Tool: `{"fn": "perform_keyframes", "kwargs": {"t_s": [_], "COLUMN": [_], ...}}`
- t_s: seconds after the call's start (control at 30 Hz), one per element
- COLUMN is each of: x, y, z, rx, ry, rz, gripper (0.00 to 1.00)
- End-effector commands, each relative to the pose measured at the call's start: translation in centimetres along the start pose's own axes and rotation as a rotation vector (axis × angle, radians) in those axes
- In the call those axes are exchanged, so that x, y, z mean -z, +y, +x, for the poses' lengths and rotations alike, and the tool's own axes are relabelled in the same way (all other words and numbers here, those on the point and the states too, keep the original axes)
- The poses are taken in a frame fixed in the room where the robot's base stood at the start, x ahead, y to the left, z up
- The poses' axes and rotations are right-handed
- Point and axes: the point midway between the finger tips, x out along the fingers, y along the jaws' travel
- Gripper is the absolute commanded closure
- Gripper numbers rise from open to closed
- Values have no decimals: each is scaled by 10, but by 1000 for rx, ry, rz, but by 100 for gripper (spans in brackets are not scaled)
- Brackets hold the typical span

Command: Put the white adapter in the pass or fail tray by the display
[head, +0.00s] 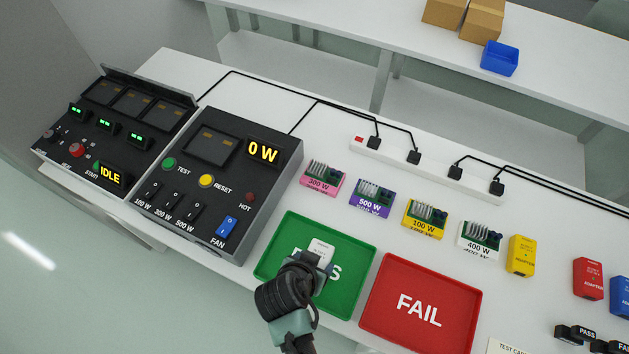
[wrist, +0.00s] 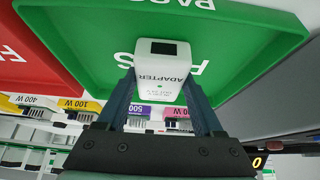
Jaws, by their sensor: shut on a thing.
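The white adapter (wrist: 160,72) is between the two fingers of my gripper (wrist: 163,92) in the wrist view, with its label "ADAPTER" upside down there. In the head view the adapter (head: 321,248) shows at the tip of my gripper (head: 318,262), over the green PASS tray (head: 350,245). My gripper is shut on it. I cannot tell whether the adapter touches the tray floor. My gripper and the adapter hide part of the word PASS. The red FAIL tray (head: 460,292) is just right of the green one and looks empty. The display (head: 262,151) reads "0 W".
The test console (head: 215,180) stands left of the PASS tray, with a second console (head: 115,130) reading "IDLE" beyond it. Several load boards, such as the pink one (head: 322,178), line the back. A yellow adapter (head: 520,256) and a red adapter (head: 588,278) stand at right.

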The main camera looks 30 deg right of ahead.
Motion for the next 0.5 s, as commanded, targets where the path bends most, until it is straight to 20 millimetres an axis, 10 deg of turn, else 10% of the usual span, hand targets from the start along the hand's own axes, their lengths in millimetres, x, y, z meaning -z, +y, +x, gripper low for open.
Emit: {"fn": "perform_keyframes", "kwargs": {"t_s": [0.03,0.07,0.1,0.23,0.5], "x": [-1,-1,-1,-1,0], "y": [0,0,0,0,0], "z": [2,2,2,2,1], "rx": [1,0,0,0,0], "ry": [1,0,0,0,0], "rz": [0,0,0,0,0], "gripper": [100,30,23,2,2]}}
